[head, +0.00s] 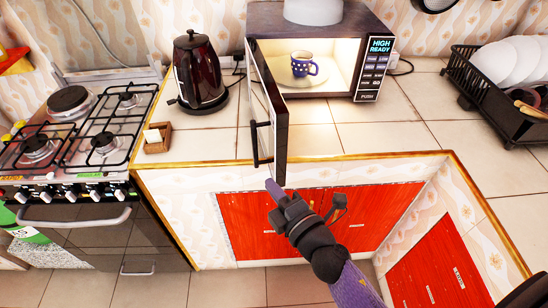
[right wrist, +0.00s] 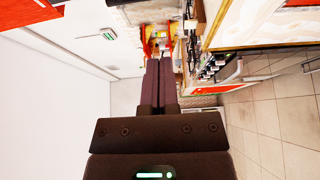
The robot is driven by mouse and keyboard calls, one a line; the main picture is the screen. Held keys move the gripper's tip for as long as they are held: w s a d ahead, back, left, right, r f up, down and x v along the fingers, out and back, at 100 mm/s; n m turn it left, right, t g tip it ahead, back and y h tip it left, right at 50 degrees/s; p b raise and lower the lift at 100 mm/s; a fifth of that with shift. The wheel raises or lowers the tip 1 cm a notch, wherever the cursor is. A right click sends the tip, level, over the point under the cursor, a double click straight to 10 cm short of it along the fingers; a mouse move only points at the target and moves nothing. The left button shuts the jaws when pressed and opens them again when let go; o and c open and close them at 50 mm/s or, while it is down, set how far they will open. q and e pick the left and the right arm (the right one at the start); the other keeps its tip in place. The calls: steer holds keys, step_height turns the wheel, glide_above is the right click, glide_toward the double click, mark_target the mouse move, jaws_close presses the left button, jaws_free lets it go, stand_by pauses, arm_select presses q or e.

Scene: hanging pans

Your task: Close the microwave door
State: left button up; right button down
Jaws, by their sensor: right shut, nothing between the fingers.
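The microwave (head: 379,78) stands on the counter at the back, its lit inside showing a blue patterned mug (head: 300,65). Its door (head: 280,138) is wide open, hinged at the left and sticking out toward me, with a dark handle (head: 255,142) on its left face. My right gripper (head: 271,184) is at the door's lower front end, its fingertips just below the bottom edge in the picture. I cannot tell whether they touch it. The right wrist view shows its two fingers (right wrist: 160,68) together and empty. My left gripper is not in view.
A dark red kettle (head: 199,75) and a small wooden box (head: 158,138) stand left of the door. A gas stove (head: 82,125) is further left. A black dish rack (head: 485,95) with plates is at the right. The counter before the microwave (head: 345,135) is clear.

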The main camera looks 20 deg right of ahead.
mark_target(272, 159)
steer(key=w, duration=0.2)
steer(key=w+d, duration=0.1)
steer(key=w, duration=0.2)
steer(key=w+d, duration=0.1)
steer(key=w, duration=0.1)
steer(key=shift+w+d, duration=0.1)
steer(key=shift+w, duration=0.3)
